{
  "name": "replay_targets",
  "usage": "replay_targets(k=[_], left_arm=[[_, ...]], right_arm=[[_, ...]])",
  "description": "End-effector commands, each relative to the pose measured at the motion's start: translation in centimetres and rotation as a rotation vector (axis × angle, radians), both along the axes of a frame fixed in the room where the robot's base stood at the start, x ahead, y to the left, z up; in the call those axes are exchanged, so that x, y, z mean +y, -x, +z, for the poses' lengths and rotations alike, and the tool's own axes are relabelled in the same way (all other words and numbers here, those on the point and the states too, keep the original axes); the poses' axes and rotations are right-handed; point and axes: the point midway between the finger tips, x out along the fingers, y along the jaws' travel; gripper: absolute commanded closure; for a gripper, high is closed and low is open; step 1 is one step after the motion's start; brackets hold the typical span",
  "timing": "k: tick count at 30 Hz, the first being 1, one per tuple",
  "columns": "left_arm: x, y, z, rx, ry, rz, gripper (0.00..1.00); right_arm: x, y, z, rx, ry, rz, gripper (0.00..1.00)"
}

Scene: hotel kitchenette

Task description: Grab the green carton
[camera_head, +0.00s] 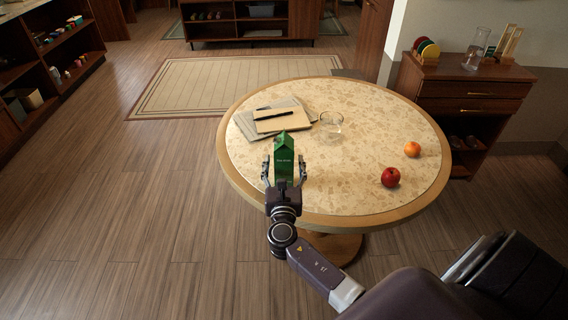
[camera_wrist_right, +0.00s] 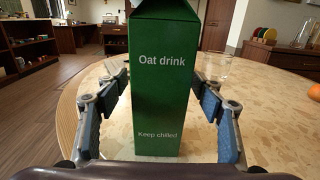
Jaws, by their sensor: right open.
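A green carton (camera_head: 284,160) with a gabled top stands upright near the front left edge of the round table. In the right wrist view the carton (camera_wrist_right: 160,90) reads "Oat drink" and "Keep chilled". My right gripper (camera_head: 284,176) is open at the carton, with one finger on each side of it. In the right wrist view the fingers of this gripper (camera_wrist_right: 162,122) stand apart, and a gap shows between each finger and the carton. The lower part of the carton is partly hidden by the gripper in the head view. My left gripper is not in view.
The round table (camera_head: 350,105) has a speckled top. Behind the carton lie notebooks (camera_head: 258,127) with a pen and a clear glass (camera_head: 331,122). A red apple (camera_head: 390,177) and an orange (camera_head: 412,149) sit to the right.

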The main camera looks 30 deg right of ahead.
Motion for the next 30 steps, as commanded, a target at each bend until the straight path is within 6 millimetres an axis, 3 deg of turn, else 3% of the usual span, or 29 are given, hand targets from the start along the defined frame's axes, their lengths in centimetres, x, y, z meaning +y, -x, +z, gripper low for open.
replay_targets(k=[2, 16, 25, 30], left_arm=[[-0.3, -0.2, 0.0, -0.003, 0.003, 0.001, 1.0], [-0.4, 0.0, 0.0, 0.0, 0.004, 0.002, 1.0], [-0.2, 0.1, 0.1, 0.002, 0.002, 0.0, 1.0], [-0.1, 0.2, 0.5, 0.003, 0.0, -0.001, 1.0]], right_arm=[[0.0, 0.0, 0.0, 0.0, 0.0, 0.0, 0.42], [0.0, 0.0, 0.0, 0.0, 0.0, 0.0, 0.94], [0.0, 0.0, 0.4, -0.004, 0.0, 0.0, 0.95], [0.0, 0.0, 1.7, -0.005, -0.002, -0.001, 0.95]])
